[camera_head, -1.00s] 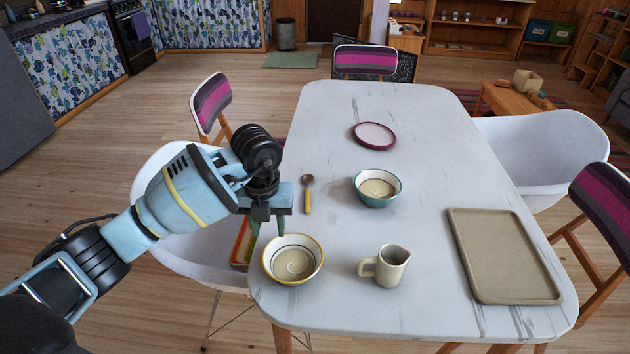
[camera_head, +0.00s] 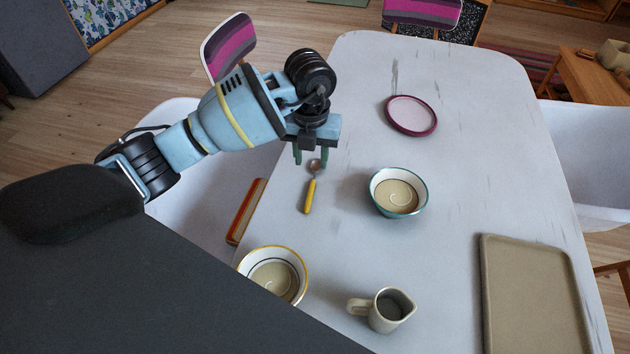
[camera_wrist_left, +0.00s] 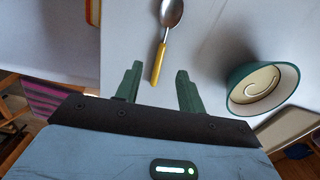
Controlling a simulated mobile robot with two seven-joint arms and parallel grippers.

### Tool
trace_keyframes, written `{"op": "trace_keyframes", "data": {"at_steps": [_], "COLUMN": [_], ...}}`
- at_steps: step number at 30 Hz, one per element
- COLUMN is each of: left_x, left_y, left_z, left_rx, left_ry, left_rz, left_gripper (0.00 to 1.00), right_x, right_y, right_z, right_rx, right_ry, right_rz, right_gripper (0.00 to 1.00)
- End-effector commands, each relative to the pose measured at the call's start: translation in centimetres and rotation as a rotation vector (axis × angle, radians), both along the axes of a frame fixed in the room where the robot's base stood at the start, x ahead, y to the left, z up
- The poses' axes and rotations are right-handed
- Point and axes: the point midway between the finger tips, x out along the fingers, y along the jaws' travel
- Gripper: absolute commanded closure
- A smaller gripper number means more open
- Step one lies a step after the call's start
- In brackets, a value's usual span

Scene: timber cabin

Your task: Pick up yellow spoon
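The yellow spoon (camera_head: 311,190) lies on the white table, with a metal bowl and a yellow handle. My left gripper (camera_head: 311,162) is above the table at the spoon's bowl end in the head view, its green fingers apart and empty. In the left wrist view, the spoon (camera_wrist_left: 162,52) lies beyond the open fingers of the left gripper (camera_wrist_left: 158,80), with its yellow handle end showing between them. The gripper appears above the spoon and not holding it. My right gripper is not in view.
A teal-rimmed bowl (camera_head: 398,193) stands right of the spoon. A yellow-rimmed bowl (camera_head: 274,276), a jug (camera_head: 383,309), a tray (camera_head: 530,295) and a purple-rimmed plate (camera_head: 411,115) are also on the table (camera_head: 450,250). A white chair is beside the left edge.

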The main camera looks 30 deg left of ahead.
Motion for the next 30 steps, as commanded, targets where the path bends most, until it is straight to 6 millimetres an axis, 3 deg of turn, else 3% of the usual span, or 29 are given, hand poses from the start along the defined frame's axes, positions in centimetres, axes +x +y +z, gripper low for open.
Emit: {"op": "trace_keyframes", "data": {"at_steps": [6, 14, 24, 30], "left_x": [-0.1, -0.2, -0.9, -0.8], "left_y": [-0.1, -0.2, -0.5, -0.5], "left_z": [-2.2, -2.8, -7.1, -7.5], "left_rx": [0.000, 0.000, -0.001, 0.000], "left_ry": [0.003, 0.001, 0.003, -0.001], "left_rz": [-0.001, -0.001, 0.001, -0.001], "left_gripper": [0.61, 0.61, 0.61, 0.61], "right_x": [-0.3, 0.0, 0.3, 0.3], "right_y": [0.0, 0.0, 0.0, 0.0], "right_z": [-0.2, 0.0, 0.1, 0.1], "right_rx": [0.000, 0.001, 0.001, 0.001], "right_ry": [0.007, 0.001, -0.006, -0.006], "right_rz": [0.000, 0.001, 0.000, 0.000], "right_gripper": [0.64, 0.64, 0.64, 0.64]}}
